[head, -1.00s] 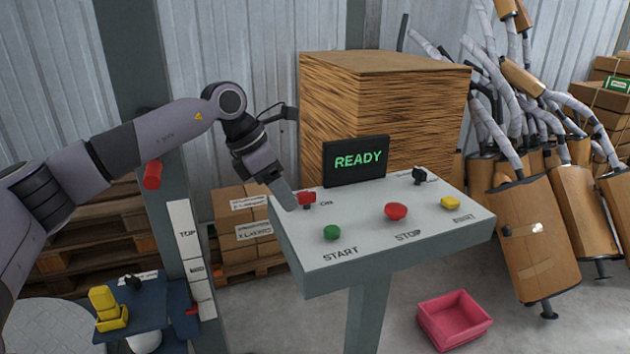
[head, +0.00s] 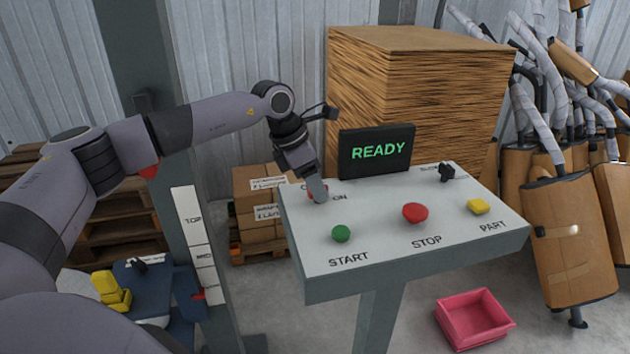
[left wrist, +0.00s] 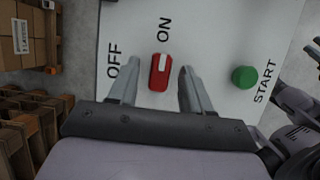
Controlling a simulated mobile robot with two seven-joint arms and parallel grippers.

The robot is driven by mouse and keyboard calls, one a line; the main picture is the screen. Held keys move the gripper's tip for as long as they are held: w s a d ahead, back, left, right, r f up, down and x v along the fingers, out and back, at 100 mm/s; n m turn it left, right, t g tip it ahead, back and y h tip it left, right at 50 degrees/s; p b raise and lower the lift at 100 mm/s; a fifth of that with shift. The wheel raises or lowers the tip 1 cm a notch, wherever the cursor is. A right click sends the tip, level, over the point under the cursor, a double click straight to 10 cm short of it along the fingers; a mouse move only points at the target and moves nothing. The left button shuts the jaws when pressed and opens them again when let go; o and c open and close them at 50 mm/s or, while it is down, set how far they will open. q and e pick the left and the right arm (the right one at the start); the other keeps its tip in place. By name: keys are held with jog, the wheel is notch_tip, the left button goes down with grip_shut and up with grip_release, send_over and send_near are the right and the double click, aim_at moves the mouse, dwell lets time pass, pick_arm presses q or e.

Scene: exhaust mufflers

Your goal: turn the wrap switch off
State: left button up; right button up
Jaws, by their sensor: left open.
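The wrap switch is a small red rotary knob (left wrist: 160,72) with a white mark on the panel, between the printed words OFF and ON. Its white mark points up toward ON in the left wrist view. My left gripper (head: 318,194) is over the knob in the head view and hides most of it. In the left wrist view the open fingers (left wrist: 153,92) stand one on each side of the knob, with gaps to both. I cannot tell how high the fingertips are above the panel.
The console (head: 375,258) also carries a green START button (head: 341,233), a red STOP button (head: 415,213), a yellow PART button (head: 479,206), a black knob (head: 447,172) and a READY screen (head: 376,151). A pink bin (head: 474,320) is on the floor.

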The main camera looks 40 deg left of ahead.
pick_arm(q)
jog(key=shift+f, duration=0.15)
grip_shut()
jog(key=shift+n, duration=0.4)
jog(key=n+y, duration=0.1)
jog(key=n, duration=0.1)
jog(key=n+b, duration=0.1)
jog(key=shift+d+f+n+t+y, duration=0.15)
jog(key=shift+d+n+t+y, duration=0.05)
jog(key=shift+n+t+y, duration=0.2)
jog(key=n+y+b, duration=0.1)
jog(key=n, duration=0.2)
jog(key=n+y+b, duration=0.1)
jog(key=n, duration=0.2)
jog(key=shift+d, duration=0.2)
jog(key=n+y+b, duration=0.1)
jog(key=n, duration=0.2)
jog(key=shift+d, duration=0.1)
jog(key=shift+n+g+y, duration=0.4)
jog(key=shift+n+y, duration=0.1)
jog(key=shift+n, duration=0.7)
jog(key=shift+n+g+y, duration=0.3)
jog(key=shift+n, duration=0.6)
